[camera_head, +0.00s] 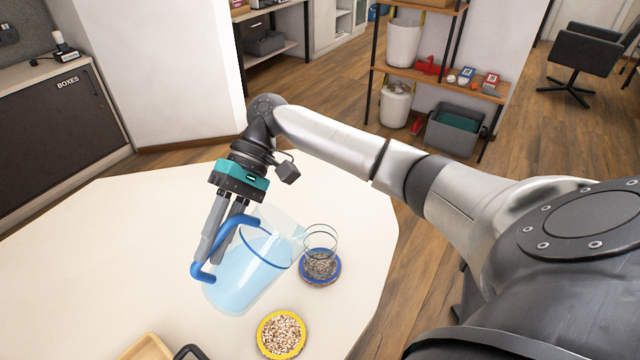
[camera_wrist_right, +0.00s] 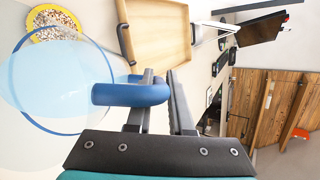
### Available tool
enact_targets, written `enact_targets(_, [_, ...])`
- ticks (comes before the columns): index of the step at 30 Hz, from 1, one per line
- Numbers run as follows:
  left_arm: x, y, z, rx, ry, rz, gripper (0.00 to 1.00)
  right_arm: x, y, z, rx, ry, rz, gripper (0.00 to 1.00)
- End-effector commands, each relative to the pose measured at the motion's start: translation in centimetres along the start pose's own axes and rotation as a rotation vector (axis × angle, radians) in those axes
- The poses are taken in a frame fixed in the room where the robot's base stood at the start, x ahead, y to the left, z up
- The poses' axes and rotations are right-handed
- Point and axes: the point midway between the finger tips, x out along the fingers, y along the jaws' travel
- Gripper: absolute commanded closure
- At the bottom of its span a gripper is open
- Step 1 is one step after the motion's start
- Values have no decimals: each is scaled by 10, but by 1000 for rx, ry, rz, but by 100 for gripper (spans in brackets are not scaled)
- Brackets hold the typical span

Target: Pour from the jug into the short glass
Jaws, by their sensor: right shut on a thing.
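The clear jug (camera_head: 245,275) with a blue handle and pale blue liquid is tilted, its rim leaning right toward the short glass. My right gripper (camera_head: 213,252) is shut on the jug's blue handle; the handle also shows between the fingers in the right wrist view (camera_wrist_right: 130,95). The short clear glass (camera_head: 320,240) stands upright on a blue-rimmed coaster (camera_head: 322,284), just right of the jug's rim. I cannot tell whether liquid is in the glass. My left gripper is not in view.
A yellow-rimmed coaster (camera_head: 281,335) lies empty in front of the glass. A wooden tray (camera_head: 150,348) sits at the near edge of the picture, beside a dark curved thing (camera_head: 190,352). The white table (camera_head: 110,240) is clear at left.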

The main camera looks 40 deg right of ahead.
Motion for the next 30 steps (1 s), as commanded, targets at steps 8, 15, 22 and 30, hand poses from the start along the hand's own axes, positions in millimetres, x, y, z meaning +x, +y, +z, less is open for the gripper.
enact_targets(8, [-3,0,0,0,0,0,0,-5,-4,1,-9,1,-23,100])
enact_targets(15, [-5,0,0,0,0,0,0,-7,-4,3,-16,0,-37,100])
enact_targets(22, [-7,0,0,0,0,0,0,-9,-5,4,-20,-1,-48,100])
enact_targets(30, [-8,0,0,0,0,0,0,-11,-6,4,-26,-1,-59,100])
